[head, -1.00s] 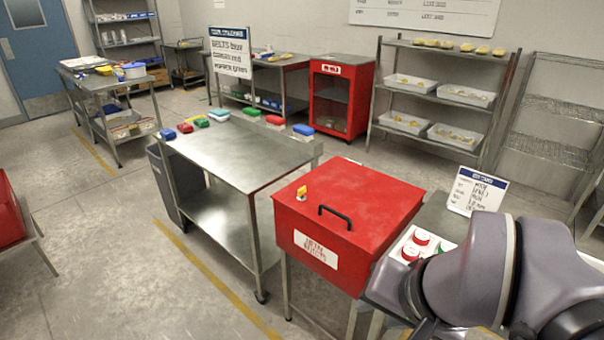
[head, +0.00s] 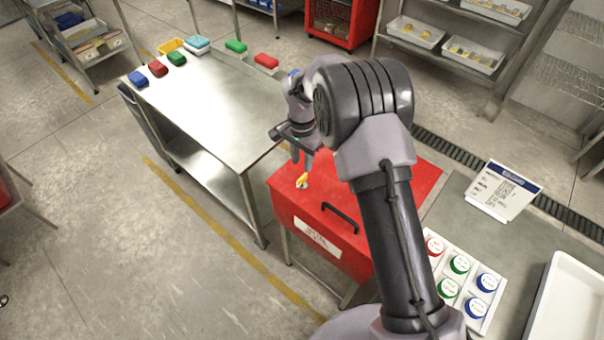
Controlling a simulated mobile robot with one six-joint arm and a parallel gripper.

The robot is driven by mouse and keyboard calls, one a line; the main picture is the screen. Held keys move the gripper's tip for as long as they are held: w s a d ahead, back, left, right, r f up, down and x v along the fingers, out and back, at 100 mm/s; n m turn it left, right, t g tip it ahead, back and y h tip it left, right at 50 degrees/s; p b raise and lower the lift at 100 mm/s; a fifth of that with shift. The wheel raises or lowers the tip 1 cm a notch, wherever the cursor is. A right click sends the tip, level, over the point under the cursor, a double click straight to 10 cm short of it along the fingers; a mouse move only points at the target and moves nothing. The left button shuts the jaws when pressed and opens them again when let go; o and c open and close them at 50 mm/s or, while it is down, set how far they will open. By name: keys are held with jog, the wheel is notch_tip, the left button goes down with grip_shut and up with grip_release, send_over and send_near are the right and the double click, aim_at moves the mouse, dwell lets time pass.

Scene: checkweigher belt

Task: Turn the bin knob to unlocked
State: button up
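The red bin (head: 355,262) stands in the middle of the head view with its lid down. A black handle (head: 340,217) and a white label (head: 317,238) are on it. The small yellow knob (head: 302,181) sits on the lid's left part. My gripper (head: 301,160) points down just above the knob, with its fingers near the knob's top. I cannot tell whether the fingers touch it or how far apart they are. My arm hides the right part of the lid.
A steel table (head: 215,95) with several coloured boxes along its far edge stands left of the bin. At right, a counter holds a panel (head: 459,277) of coloured round pieces, a sign (head: 503,190) and a white tray (head: 575,305).

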aim_at(302, 176)
notch_tip(302, 176, down, 8)
jog(key=shift+r+b, duration=0.1)
jog(key=shift+b, duration=0.5)
grip_shut()
